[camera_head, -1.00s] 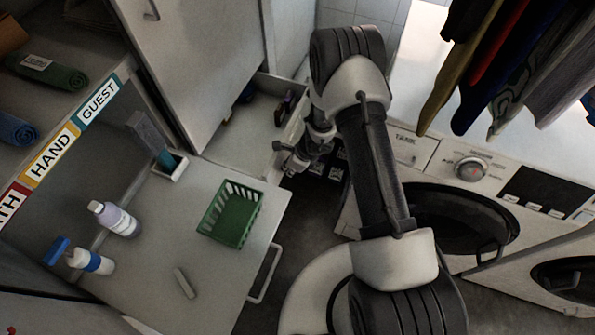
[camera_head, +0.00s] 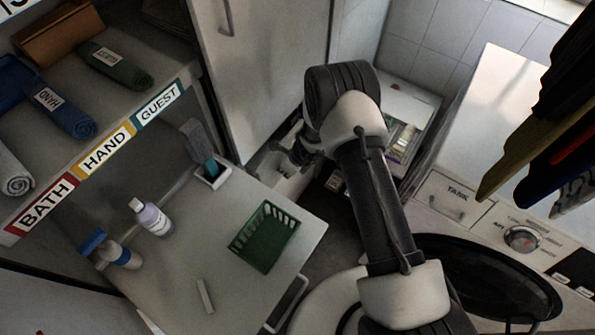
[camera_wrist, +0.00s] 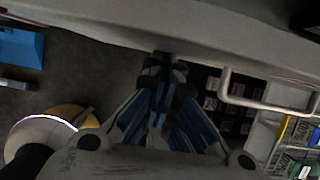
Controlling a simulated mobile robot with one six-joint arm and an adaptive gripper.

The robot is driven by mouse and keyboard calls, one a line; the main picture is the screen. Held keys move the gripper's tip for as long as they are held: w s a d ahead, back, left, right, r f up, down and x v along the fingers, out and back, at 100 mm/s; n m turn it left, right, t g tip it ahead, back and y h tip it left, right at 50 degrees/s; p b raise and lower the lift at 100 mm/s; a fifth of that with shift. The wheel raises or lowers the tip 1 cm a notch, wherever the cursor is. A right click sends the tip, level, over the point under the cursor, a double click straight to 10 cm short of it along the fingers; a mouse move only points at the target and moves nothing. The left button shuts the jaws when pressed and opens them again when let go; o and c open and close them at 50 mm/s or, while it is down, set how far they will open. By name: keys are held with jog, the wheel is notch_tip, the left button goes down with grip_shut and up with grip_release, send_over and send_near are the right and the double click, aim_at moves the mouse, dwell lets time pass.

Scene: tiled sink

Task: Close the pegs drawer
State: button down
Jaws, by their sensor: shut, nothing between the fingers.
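A pale drawer (camera_head: 284,184) stands partly open below the tall white cabinet door, left of my arm. I take it for the pegs drawer, though I can read no label on it. My gripper (camera_head: 297,156) is at its outer side, and my wrist hides part of the drawer. In the wrist view my gripper (camera_wrist: 166,62) is shut and empty, its fingertips close to the lower edge of a pale panel across the top. I cannot tell whether they touch it.
A worktop (camera_head: 185,260) at left holds a green basket (camera_head: 265,237), a bottle (camera_head: 152,218) and a spray bottle (camera_head: 120,255). A washing machine (camera_head: 455,197) stands right of my arm. A white container (camera_head: 425,104) with colourful contents is behind my arm. Clothes hang at upper right.

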jog(key=shift+w+a, duration=0.4)
jog(key=shift+a, duration=0.35)
